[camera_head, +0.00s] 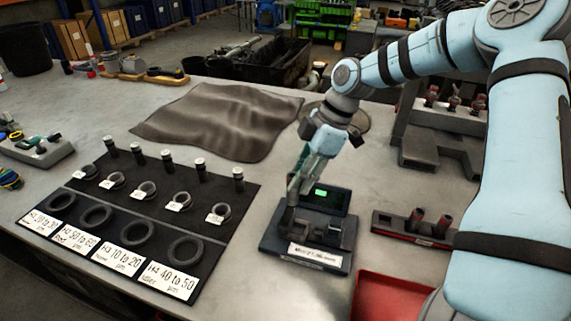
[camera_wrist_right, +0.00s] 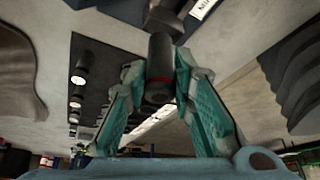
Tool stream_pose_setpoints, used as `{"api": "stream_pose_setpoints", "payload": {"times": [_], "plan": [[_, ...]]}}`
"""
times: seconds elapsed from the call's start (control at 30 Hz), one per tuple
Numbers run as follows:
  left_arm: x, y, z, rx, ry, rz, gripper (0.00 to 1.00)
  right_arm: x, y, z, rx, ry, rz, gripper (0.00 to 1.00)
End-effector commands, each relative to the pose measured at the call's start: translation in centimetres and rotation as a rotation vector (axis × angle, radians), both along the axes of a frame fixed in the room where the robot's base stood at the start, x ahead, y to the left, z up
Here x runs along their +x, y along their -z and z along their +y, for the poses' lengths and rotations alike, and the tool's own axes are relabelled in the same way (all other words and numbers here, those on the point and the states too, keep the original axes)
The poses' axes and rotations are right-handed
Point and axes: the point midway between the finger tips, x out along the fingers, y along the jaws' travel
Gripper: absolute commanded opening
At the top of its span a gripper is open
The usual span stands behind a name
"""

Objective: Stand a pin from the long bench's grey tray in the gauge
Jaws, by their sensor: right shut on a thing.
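The gauge (camera_head: 333,232) is a dark block with a lit green display (camera_head: 320,193) and a white label, on the bench right of the black mat. My right gripper (camera_head: 294,192) points down over the gauge's left part. In the right wrist view its teal fingers (camera_wrist_right: 161,88) are shut on a dark pin (camera_wrist_right: 159,58). The pin's far end is at a dark block of the gauge (camera_wrist_right: 166,18); I cannot tell whether it is seated there. A dark grey tray with red edges (camera_head: 391,222) holds upright pins (camera_head: 443,222) to the right. My left gripper is not in view.
A black mat (camera_head: 151,221) with several rings, labels and upright pins lies left of the gauge. A brown cloth (camera_head: 215,116) lies behind. A red tray (camera_head: 385,300) is at the front right. A grey fixture (camera_head: 435,150) stands at the back right.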

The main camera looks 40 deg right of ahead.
Motion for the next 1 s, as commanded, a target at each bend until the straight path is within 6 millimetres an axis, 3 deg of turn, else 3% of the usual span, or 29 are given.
{"api": "stream_pose_setpoints", "payload": {"times": [0.37, 0.53, 0.7, 1.0], "plan": [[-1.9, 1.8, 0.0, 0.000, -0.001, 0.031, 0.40, 0.2, 2.4, -0.1, 0.001, 0.003, 0.005, 0.00], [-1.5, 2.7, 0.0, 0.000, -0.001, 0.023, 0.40, 0.3, 3.6, -0.1, 0.000, 0.002, 0.006, 0.00], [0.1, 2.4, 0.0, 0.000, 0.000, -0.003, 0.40, 0.4, 3.3, -0.1, 0.000, 0.002, 0.004, 0.00], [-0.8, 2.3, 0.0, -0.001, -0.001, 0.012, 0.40, 0.1, 3.2, 0.1, 0.002, 0.002, 0.004, 0.00]]}}
